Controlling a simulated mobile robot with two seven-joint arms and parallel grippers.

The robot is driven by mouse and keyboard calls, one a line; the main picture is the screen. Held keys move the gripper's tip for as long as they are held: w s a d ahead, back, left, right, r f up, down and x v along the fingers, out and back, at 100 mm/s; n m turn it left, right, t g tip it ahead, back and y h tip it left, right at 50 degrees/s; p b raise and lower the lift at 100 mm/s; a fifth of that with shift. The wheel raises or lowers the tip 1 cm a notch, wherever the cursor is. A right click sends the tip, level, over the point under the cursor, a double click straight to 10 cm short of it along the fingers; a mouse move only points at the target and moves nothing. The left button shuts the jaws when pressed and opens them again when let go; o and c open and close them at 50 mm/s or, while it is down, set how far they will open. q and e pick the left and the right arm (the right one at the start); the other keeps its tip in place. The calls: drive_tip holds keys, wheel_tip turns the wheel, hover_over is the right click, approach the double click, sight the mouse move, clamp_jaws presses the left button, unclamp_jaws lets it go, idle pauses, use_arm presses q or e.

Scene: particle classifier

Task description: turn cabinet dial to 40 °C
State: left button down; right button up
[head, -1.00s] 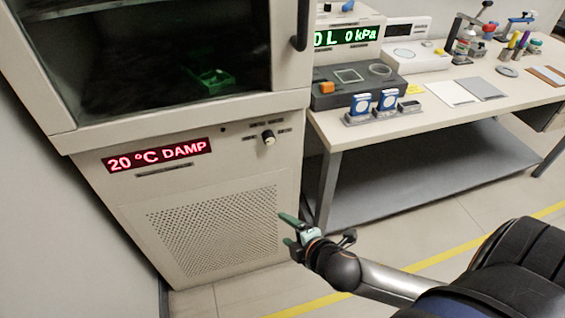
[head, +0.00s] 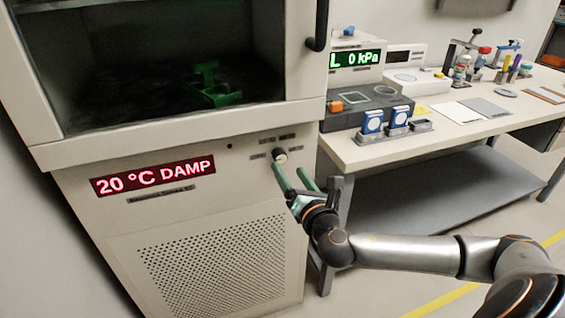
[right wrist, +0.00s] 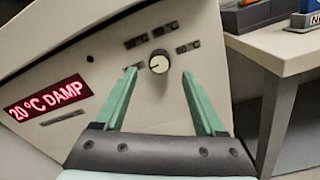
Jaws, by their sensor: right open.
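The cabinet (head: 75,236) has a red display (head: 153,175) that reads "20 °C DAMP". Its dial (head: 280,155) is a small pale knob with a dark base, at the right of the front panel. My right gripper (head: 292,172) is open, with green fingers pointing up at the panel just below the dial. In the right wrist view, the dial (right wrist: 159,63) lies between and just beyond the two fingertips (right wrist: 159,71), seemingly untouched. Small labels surround the dial, too small to read. My left gripper is not in view.
A bench (head: 365,155) stands right of the cabinet, carrying a black device (head: 362,103), blue-faced timers (head: 373,122) and several bottles. The cabinet's dark door handle (head: 320,25) hangs above the dial. A perforated grille (head: 213,270) is below the panel.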

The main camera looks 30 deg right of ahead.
sight(281, 159)
drive_tip(key=x, duration=0.4)
drive_tip(key=shift+w, duration=0.15)
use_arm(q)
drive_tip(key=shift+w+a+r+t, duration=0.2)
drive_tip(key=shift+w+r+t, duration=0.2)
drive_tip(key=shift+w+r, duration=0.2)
use_arm(e)
drive_tip(key=shift+w+d, duration=0.15)
drive_tip(key=shift+w, duration=0.45)
drive_tip(key=shift+c, duration=0.4)
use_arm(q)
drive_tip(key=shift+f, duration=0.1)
use_arm(e)
clamp_jaws()
